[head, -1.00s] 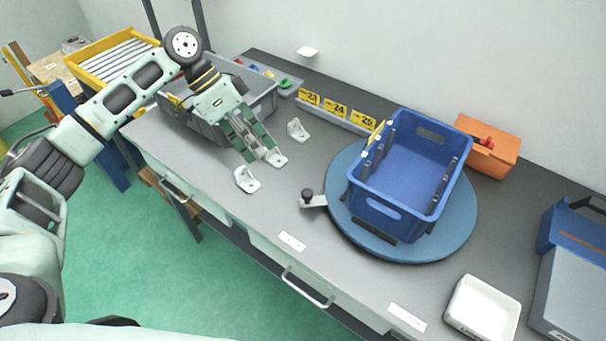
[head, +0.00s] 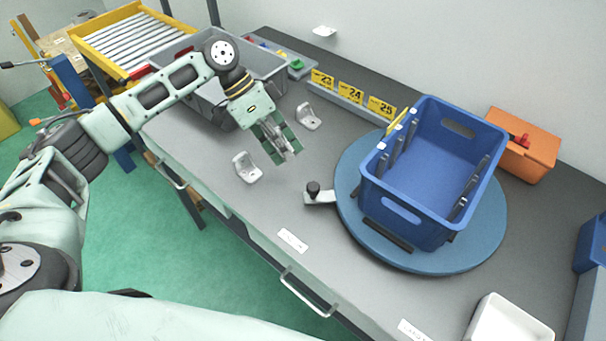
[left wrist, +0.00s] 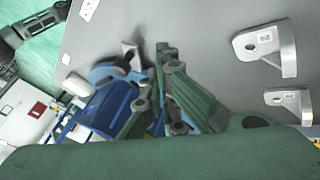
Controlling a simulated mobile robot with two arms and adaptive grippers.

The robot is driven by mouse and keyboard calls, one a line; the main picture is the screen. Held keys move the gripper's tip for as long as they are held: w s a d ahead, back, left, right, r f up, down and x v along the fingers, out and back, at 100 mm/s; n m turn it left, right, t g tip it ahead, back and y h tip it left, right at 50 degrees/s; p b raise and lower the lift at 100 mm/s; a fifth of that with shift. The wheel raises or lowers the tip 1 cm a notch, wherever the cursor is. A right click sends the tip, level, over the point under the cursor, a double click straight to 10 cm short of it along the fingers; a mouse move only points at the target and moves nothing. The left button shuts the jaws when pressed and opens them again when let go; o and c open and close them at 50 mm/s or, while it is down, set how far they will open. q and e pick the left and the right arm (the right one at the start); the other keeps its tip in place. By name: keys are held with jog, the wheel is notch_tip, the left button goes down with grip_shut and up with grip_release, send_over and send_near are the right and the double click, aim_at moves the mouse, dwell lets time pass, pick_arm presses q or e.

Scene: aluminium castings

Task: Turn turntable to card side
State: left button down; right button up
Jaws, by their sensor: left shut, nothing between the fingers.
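The turntable (head: 485,240) is a round blue disc on the grey bench in the head view. A blue crate (head: 405,208) stands on it, with a yellow card (head: 399,128) along its upper left edge. A short arm with a black knob (head: 313,188) sticks out from the disc's left side. My left gripper (head: 289,153) is shut and empty above the bench, up and left of the knob and apart from it. In the left wrist view the fingers (left wrist: 168,60) show near the knob (left wrist: 122,62) and the crate (left wrist: 106,108). My right gripper is out of view.
Two white brackets stand on the bench, one (head: 308,118) behind the gripper and one (head: 247,168) left of it. Number cards (head: 350,92) line a rail behind. An orange box (head: 525,150) is right of the turntable, a white tray (head: 507,322) in front.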

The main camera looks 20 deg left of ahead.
pick_arm(q)
jog(key=x, duration=0.4)
jog(key=shift+p, duration=0.4)
jog(key=shift+s+d+f+p, duration=0.15)
jog(key=shift+s+d+p, duration=0.35)
jog(key=shift+d, duration=0.1)
jog(key=shift+s+d+f+p, duration=0.2)
jog(key=shift+s+d+p, duration=0.15)
jog(key=shift+s+d, duration=0.6)
jog(key=shift+s, duration=0.05)
jog(key=shift+w+f, duration=0.1)
jog(key=shift+f, duration=0.05)
jog(key=shift+d, duration=0.1)
